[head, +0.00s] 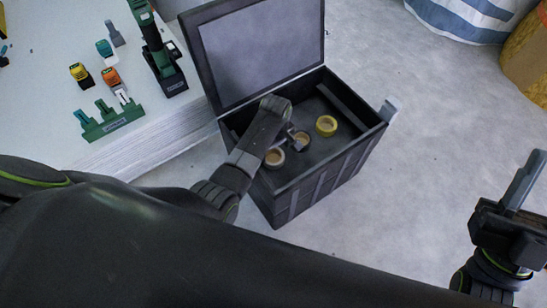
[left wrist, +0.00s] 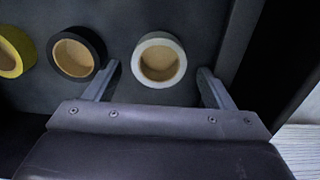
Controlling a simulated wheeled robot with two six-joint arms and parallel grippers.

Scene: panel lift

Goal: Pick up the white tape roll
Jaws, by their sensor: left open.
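The white tape roll (head: 268,160) lies on the floor of the dark open box, nearest the box's left side, and has a tan core. In the left wrist view the white tape roll (left wrist: 140,62) sits just beyond and between the tips of my open left gripper (left wrist: 160,80). In the head view my left gripper (head: 289,139) is inside the box, close to the rolls and partly hiding them. Nothing is held in it. My right gripper (head: 520,190) is far off at the right edge, outside the box; its jaw gap is unclear.
A black tape roll (left wrist: 76,53) and a yellow tape roll (head: 327,125) lie in a row beside the white one. The box walls (head: 330,178) and raised lid (head: 262,50) surround my left arm. A white table (head: 45,85) with tools stands left.

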